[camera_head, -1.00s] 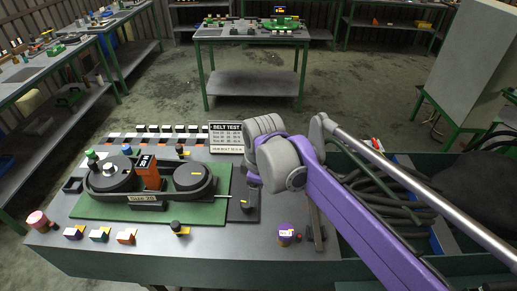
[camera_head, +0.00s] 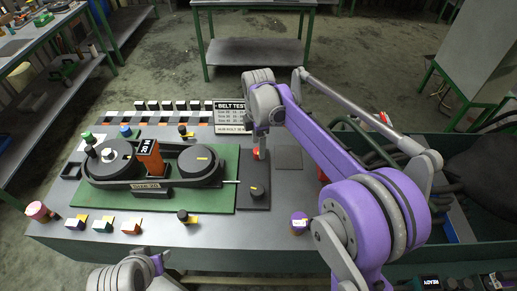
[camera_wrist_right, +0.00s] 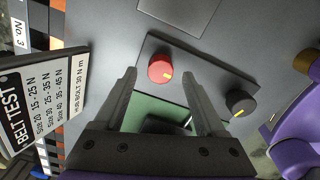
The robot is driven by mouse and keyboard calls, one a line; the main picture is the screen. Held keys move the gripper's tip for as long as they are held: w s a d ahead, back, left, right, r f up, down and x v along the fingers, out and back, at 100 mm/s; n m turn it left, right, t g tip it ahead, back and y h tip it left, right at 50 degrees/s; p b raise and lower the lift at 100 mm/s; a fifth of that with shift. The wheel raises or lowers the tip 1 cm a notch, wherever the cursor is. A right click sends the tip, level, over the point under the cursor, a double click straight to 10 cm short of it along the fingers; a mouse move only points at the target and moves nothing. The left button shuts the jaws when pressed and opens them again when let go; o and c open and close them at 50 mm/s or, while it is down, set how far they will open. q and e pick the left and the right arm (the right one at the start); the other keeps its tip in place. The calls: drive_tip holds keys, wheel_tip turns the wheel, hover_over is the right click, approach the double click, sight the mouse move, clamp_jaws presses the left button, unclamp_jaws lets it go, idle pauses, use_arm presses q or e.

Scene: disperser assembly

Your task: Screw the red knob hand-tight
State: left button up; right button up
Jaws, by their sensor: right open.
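In the head view the red knob (camera_head: 263,154) shows just under my right gripper (camera_head: 259,148). In the wrist view my right gripper (camera_wrist_right: 161,76) is open, with its fingertips apart on either side of the knob; I see a gap on both sides and cannot tell the height. My left gripper is not in view; only part of my left arm shows at the bottom left.
A black knob (camera_wrist_right: 240,102) sits on the same plate. A belt unit with two pulleys stands on a green board (camera_head: 215,202) to the left. The "BELT TEST" sign (camera_head: 230,115) stands behind. Small coloured blocks line the bench front. A hose bin lies right.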

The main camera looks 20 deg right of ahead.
drive_tip(key=shift+f, duration=1.25)
clamp_jaws()
